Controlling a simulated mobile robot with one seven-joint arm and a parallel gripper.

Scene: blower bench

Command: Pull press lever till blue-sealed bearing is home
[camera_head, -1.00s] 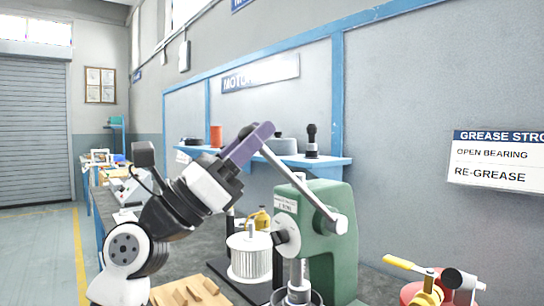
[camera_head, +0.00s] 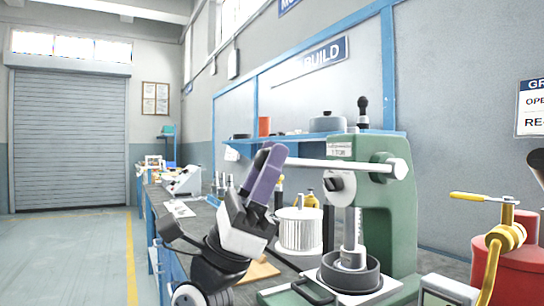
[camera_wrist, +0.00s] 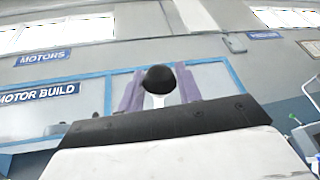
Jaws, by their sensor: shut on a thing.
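The green arbor press (camera_head: 385,210) stands on the bench. Its silver lever (camera_head: 335,164) runs almost level, from the hub at right to my gripper (camera_head: 270,155) at left. My purple fingers are shut on the lever's end; the wrist view shows its black ball knob (camera_wrist: 159,79) between them. The silver ram (camera_head: 352,228) points down into a dark round housing (camera_head: 367,276) on the press base. A metal ring shows around the ram's foot. I cannot make out a blue seal, nor how deep the bearing sits.
A white finned motor part (camera_head: 299,232) and a yellow bottle (camera_head: 311,200) stand behind my gripper. A blue shelf (camera_head: 390,134) runs along the wall.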

